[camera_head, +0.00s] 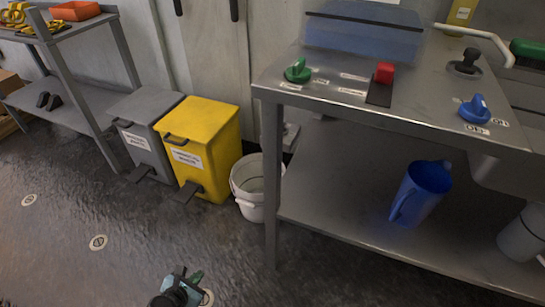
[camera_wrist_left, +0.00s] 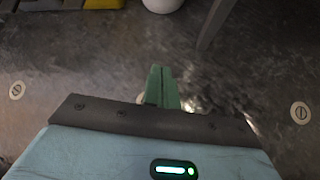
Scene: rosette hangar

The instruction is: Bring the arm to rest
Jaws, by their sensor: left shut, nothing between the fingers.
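My left gripper (camera_head: 192,276) is low at the bottom edge of the head view, over the dark floor and in front of the metal table. In the left wrist view its green fingers (camera_wrist_left: 161,88) are together with nothing between them. It is apart from the table and the bins. My right gripper is not in either view.
A steel table (camera_head: 390,118) with a green knob (camera_head: 298,71), a red block (camera_head: 384,73) and a blue knob (camera_head: 474,108) stands at right. A blue jug (camera_head: 420,192) is on its lower shelf. A yellow bin (camera_head: 205,135), grey bin (camera_head: 145,110) and white bucket (camera_head: 247,205) stand behind. Floor at left is clear.

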